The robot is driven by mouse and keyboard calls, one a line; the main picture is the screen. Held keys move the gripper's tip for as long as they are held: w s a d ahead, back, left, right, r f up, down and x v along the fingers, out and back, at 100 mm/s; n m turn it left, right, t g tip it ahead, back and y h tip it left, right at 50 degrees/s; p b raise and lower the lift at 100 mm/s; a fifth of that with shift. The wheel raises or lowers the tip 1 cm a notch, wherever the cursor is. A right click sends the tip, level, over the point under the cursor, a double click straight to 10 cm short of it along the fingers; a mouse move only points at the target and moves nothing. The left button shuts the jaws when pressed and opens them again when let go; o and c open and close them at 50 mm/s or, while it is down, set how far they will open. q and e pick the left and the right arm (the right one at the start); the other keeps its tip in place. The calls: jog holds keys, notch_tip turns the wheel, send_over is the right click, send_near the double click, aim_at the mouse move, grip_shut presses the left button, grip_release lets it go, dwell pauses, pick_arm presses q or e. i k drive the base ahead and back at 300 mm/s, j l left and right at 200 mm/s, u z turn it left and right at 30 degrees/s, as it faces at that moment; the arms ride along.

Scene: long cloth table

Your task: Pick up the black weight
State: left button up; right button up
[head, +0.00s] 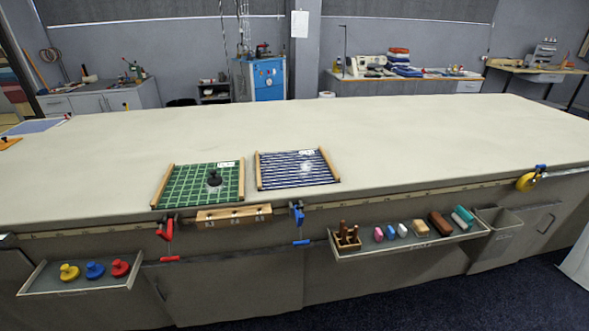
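The black weight (214,179) is a small knobbed piece. It stands upright on the green checked cloth (176,191), which is framed by wooden bars, near the front edge of the table left of centre. Nothing touches the weight from above. Neither of my grippers shows in the head view.
A blue striped cloth (272,178) lies right of the green one. The long table (400,140) is otherwise mostly clear. A left tray (43,283) holds yellow, blue and red knobbed pieces. A right tray (345,253) holds small blocks. Clamps (167,232) hang at the front edge.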

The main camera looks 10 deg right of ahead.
aim_at(215, 180)
jog(key=i+j, duration=0.45)
jog(key=j, duration=0.15)
jog(key=i+j, duration=0.4)
jog(key=j, duration=0.15)
